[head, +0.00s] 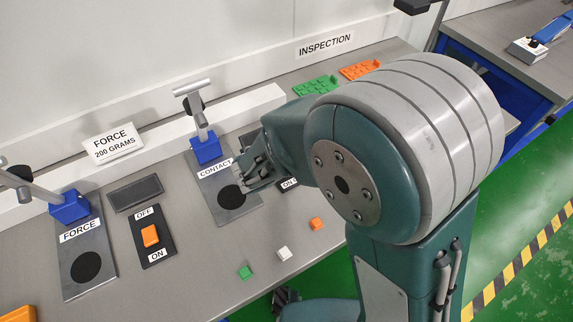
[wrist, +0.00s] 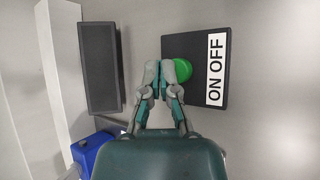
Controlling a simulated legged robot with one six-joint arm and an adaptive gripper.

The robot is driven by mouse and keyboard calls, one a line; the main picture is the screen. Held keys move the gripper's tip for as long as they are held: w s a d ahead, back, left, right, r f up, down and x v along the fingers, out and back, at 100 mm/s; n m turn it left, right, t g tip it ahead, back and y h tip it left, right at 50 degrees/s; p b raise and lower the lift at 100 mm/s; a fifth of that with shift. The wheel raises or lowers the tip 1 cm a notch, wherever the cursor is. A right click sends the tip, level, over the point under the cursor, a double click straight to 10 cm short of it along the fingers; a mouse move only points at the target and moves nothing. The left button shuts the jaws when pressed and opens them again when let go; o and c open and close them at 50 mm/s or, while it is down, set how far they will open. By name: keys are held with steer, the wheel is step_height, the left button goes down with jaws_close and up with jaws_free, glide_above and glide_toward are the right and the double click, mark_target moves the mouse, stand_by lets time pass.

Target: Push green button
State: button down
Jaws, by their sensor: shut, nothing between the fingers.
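The green button (wrist: 182,71) shows in the wrist view as a round green cap on a dark plate (wrist: 211,62) with a white "ON OFF" label. My gripper (wrist: 160,68) is shut and empty. Its fingertips overlap the left edge of the button in the wrist view; I cannot tell whether they touch it. In the head view my gripper (head: 250,182) is over the area beside the "CONTACT" plate (head: 226,192), and my arm hides the green button and most of its plate.
A dark rectangular tray (wrist: 99,67) lies left of the button plate. An orange switch (head: 150,236) sits on another ON/OFF plate. Small green (head: 245,272), white (head: 284,254) and orange (head: 316,224) blocks lie near the table's front edge. Blue stands (head: 70,207) rise at the left.

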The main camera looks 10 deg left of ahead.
steer(key=shift+f, duration=0.55)
stand_by(0.4)
steer(key=shift+r, duration=0.65)
steer(key=shift+r, duration=3)
